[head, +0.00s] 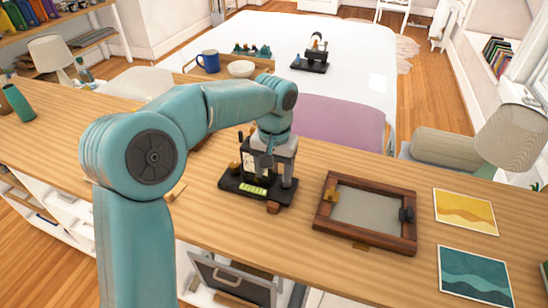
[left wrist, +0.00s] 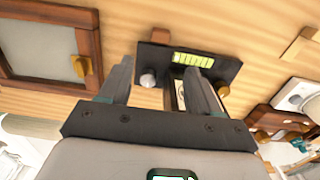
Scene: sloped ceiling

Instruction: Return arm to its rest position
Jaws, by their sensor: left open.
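My left arm (head: 140,240) rises from the bottom of the head view and bends over the wooden counter. Its gripper (head: 270,172) points down at a small black device (head: 232,184) with a green-lit display, and hides part of it. In the left wrist view my left gripper (left wrist: 160,85) is open, its two grey fingers well apart. The black device (left wrist: 225,70) and its green bars show beyond and between the fingers. I see nothing held; whether a finger touches the device I cannot tell. My right gripper is not in view.
A dark wooden frame with a grey panel (head: 366,210) lies right of the device, with a yellow picture (head: 465,212) and a teal picture (head: 474,277) beyond it. A teal vase (head: 19,104) stands far left.

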